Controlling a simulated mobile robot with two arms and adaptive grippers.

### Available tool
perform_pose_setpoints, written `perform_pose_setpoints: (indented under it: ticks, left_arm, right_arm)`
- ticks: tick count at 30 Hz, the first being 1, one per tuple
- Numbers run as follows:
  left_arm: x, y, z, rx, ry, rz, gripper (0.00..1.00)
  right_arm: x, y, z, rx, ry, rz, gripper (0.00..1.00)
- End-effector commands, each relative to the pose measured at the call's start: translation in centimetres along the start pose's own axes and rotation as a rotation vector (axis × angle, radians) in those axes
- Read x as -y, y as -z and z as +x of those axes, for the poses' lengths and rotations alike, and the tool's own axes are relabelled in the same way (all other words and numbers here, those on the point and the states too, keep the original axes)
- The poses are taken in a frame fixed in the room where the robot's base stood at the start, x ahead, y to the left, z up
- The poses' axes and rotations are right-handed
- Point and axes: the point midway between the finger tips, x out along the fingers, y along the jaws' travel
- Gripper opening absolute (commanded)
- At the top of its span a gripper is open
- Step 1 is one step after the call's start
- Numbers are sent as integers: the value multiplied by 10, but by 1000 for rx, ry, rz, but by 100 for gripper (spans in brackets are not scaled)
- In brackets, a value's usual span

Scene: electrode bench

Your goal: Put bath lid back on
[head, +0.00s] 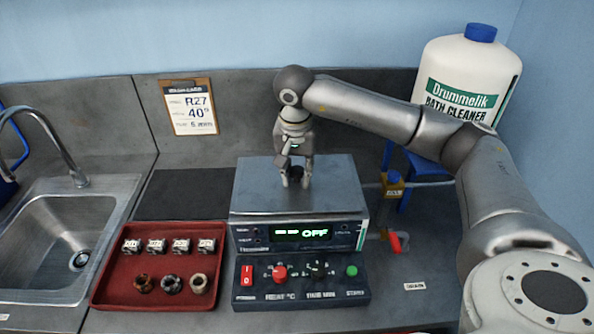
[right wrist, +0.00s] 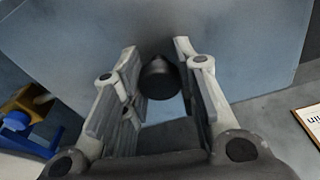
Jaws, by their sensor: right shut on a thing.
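The bath (head: 345,238) stands in the middle of the bench, its display reading OFF. The flat grey lid (head: 335,195) covers its top. I see no clear gap along the front edge, but I cannot tell whether it is fully seated. My right gripper (head: 295,182) points down over the middle of the lid, shut on its black knob (head: 297,171). In the right wrist view the knob (right wrist: 160,78) shows between the two fingers, with the lid (right wrist: 80,40) spread out beyond. My left gripper is not in view.
A red tray (head: 160,308) with several metal cubes and rings is left of the bath, near a sink (head: 40,245). At right are a red-handled tap (head: 397,241) and a large cleaner bottle (head: 470,75). A control panel (head: 300,298) is in front.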

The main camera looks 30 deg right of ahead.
Motion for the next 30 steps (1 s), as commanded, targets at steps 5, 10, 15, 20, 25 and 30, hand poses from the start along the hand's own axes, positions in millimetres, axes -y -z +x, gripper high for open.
perform_pose_setpoints:
  ticks: [5, 10, 15, 20, 25, 30]
  left_arm:
    - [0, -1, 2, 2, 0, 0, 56]
    - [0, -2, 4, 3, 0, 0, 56]
    - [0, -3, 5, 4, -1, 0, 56]
    - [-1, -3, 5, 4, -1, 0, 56]
    - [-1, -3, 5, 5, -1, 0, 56]
    - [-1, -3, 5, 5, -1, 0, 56]
  right_arm:
    - [0, 0, 2, -1, 2, 0, 0]
    - [0, 0, 4, -1, 2, 0, 0]
    - [0, 0, 5, -1, 2, 0, 30]
    - [0, 0, 5, -1, 1, 0, 51]
    - [0, -1, 5, 0, 0, 0, 53]
    - [0, -1, 6, 1, -1, 0, 65]
